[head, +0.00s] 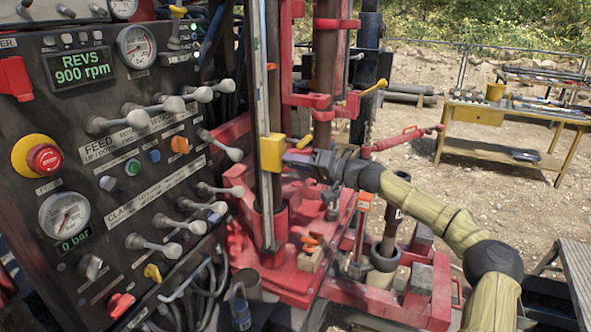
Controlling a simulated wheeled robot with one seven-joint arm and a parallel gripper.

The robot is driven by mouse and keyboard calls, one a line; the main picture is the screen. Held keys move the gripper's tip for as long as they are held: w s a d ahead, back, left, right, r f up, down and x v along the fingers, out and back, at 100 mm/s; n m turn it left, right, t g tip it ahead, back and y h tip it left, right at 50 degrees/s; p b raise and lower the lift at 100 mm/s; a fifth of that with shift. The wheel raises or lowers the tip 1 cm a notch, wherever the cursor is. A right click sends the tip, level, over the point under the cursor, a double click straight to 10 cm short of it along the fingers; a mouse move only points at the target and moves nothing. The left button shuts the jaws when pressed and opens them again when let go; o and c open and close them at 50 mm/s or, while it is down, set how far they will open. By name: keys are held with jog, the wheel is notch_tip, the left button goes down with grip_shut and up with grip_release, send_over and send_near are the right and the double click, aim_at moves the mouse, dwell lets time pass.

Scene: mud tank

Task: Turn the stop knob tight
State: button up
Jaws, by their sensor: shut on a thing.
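A yellow stop block (272,153) sits on an upright pale scale rail (262,90) in the middle of the head view. My gripper (292,158) reaches in from the right, level with the block, with its fingertips at the block's right side. It is shut on the stop knob there. The knob is mostly hidden by the fingers, so how it sits against the block cannot be seen.
A black control panel (110,190) with levers (155,244) and a red stop button (44,160) stands at the left. Red rig frames (318,100) rise behind my gripper. A yellow table (500,114) with tools stands on open gravel at the right.

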jog(key=shift+d+m+b, duration=0.1)
jog(key=shift+m+b, duration=0.3)
jog(key=shift+m, duration=3)
jog(key=o, duration=0.9)
jog(key=shift+w+f, duration=0.1)
jog(key=b+v, duration=0.5)
jog(key=v, duration=1.2)
jog(key=shift+d, duration=0.15)
